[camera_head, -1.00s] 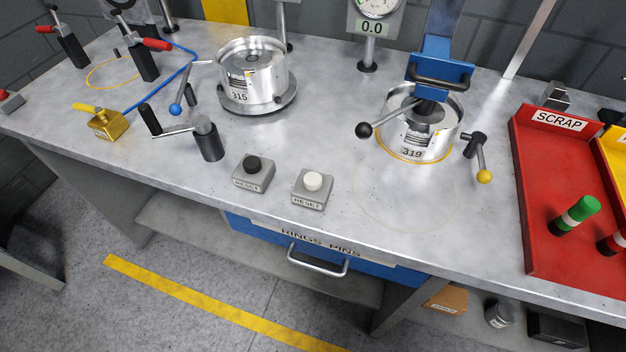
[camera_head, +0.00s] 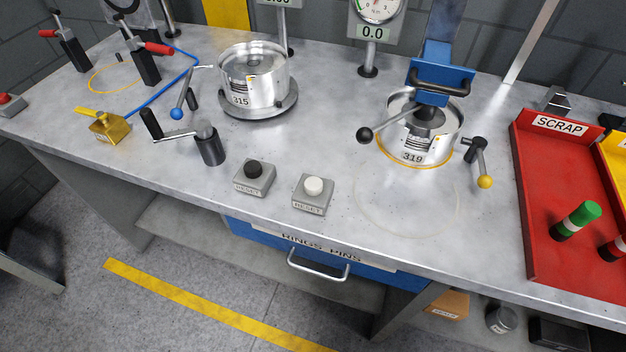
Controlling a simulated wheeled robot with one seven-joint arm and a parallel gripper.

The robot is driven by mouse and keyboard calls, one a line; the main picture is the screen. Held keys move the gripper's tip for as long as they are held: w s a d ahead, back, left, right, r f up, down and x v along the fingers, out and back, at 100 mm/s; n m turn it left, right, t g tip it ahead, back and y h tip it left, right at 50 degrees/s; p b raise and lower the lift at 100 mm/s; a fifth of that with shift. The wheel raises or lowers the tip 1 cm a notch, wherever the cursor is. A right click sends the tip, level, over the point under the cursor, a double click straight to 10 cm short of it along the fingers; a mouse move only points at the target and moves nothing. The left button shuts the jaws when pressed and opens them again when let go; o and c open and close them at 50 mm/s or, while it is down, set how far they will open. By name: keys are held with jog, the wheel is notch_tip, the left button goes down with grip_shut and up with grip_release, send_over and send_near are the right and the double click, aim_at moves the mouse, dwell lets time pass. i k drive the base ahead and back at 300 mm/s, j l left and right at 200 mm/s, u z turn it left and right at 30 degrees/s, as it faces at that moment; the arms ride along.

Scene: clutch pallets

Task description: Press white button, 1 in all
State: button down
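The white button (camera_head: 314,186) sits on top of a small grey box (camera_head: 313,203) labelled RESET, near the front edge of the workbench (camera_head: 330,140). The button stands up from its box and nothing touches it. To its left, a similar grey RESET box carries a black button (camera_head: 254,169). My gripper does not show in this view.
A black crank handle (camera_head: 207,145) stands left of the buttons. Behind are a metal drum marked 315 (camera_head: 253,80) and a drum marked 319 (camera_head: 413,148) under a blue press (camera_head: 436,80). A red SCRAP tray (camera_head: 532,200) is at right. Bench right of the white button is clear.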

aim_at(313, 186)
jog(key=i+j+u, duration=0.1)
jog(key=j, duration=0.35)
jog(key=j+u, duration=0.1)
jog(key=j, duration=0.3)
jog(key=i+j, duration=0.2)
jog(key=j, duration=0.25)
jog(key=i+j+u, duration=0.15)
jog(key=j, duration=0.25)
jog(key=j+u, duration=0.1)
jog(key=j, duration=0.35)
jog(key=i, duration=0.05)
